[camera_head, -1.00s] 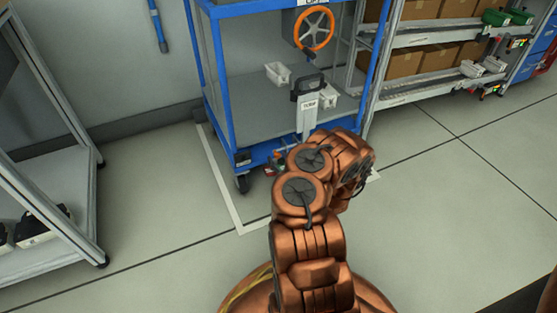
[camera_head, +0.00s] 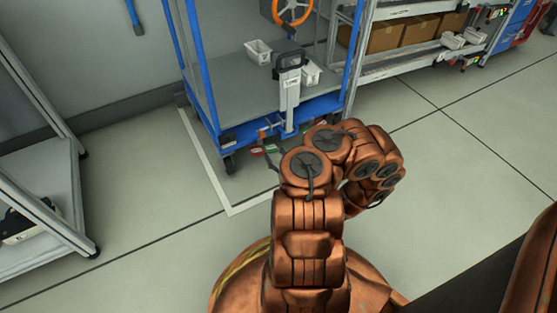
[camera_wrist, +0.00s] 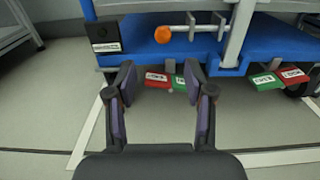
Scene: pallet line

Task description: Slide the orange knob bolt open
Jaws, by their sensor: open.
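The orange knob (camera_wrist: 163,34) is at the left end of a grey bolt (camera_wrist: 183,29) on the blue lower frame of the cart (camera_wrist: 140,53) in the wrist view. The bolt lies sideways through small upright brackets. My gripper (camera_wrist: 160,76) is open and empty, pointing at the cart, with its fingertips below the knob in the picture and apart from it. In the head view the knob (camera_head: 262,134) is small, at the cart's lower front edge.
A grey post (camera_head: 289,98) stands at the cart front. A shelf unit (camera_head: 30,200) is at left, and a box rack (camera_head: 400,62) at right. The floor before the cart is clear.

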